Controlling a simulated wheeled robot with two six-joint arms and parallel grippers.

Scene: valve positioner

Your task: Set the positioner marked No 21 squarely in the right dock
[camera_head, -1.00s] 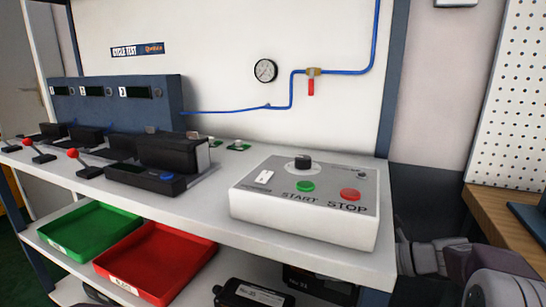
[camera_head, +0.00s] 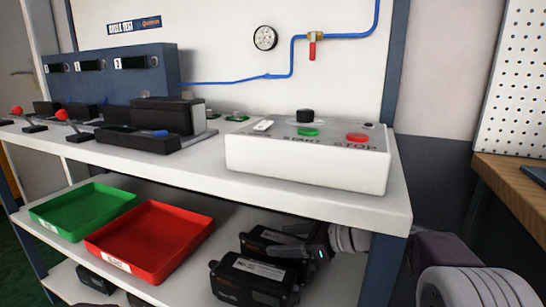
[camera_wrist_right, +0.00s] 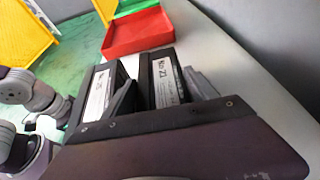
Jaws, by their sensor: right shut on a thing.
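My right gripper (camera_head: 312,246) reaches in over the lower shelf from the right. It is shut on a black positioner (camera_head: 264,240), which stands behind another black positioner (camera_head: 250,281) with a white label. In the right wrist view the held positioner (camera_wrist_right: 160,78) sits between the fingers, its label seeming to read No 21. The other positioner (camera_wrist_right: 98,98) is beside it, its label too blurred to read. The right dock (camera_head: 138,139), below display 3, is on the bench top with a dark block (camera_head: 167,115) behind it.
A white control box (camera_head: 305,163) with START and STOP buttons stands on the bench right of the docks. Red (camera_head: 150,262) and green (camera_head: 85,210) trays lie left on the lower shelf. The bench edge overhangs the shelf; a blue post (camera_head: 385,262) stands at right.

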